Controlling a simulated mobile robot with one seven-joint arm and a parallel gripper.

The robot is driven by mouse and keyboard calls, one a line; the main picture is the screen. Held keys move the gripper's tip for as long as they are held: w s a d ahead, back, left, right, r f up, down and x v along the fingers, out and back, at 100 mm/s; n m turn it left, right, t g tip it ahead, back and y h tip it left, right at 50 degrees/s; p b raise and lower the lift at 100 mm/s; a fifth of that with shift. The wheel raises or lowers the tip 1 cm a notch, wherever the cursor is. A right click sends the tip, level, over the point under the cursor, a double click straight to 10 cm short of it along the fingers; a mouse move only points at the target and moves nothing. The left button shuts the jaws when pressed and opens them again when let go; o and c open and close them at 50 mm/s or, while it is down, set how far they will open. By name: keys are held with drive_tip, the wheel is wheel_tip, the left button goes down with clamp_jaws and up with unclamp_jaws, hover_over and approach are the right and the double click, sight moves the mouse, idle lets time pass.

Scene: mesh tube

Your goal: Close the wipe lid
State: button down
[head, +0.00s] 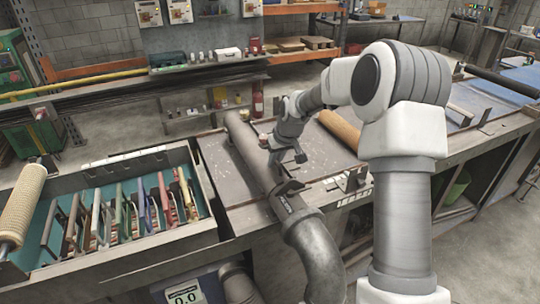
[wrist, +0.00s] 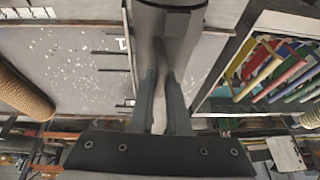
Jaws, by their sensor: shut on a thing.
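My gripper (head: 286,159) reaches down over the long grey tube (head: 246,143) on the bench. In the wrist view, its two dark fingers (wrist: 161,76) are close together around a thin grey piece (wrist: 160,56) against the dark round pipe (wrist: 175,20). I cannot tell whether this piece is the wipe lid. A dark upright plate (head: 289,187) stands across the tube just in front of the gripper, by the elbow (head: 312,245). No thing is clearly recognisable as a wipe lid, and the gripper and arm hide part of the tube.
An open tray (head: 204,238) with several coloured tools lies left of the tube. A brown roll (head: 340,130) lies on the bench (head: 222,178) behind my arm; it also shows in the wrist view (wrist: 22,92). The bench top between tube and roll is mostly clear.

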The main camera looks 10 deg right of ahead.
drive_tip(key=shift+w+d+f, duration=0.1)
drive_tip(key=shift+d+f, duration=0.25)
drive_tip(key=shift+f, duration=0.05)
drive_tip(key=shift+d+f, duration=0.1)
drive_tip(key=shift+f, duration=0.05)
idle(0.4)
drive_tip(key=c, duration=0.9)
unclamp_jaws()
drive_tip(key=b+v, duration=0.1)
drive_tip(key=v, duration=1.6)
drive_tip(key=shift+d+r, duration=0.2)
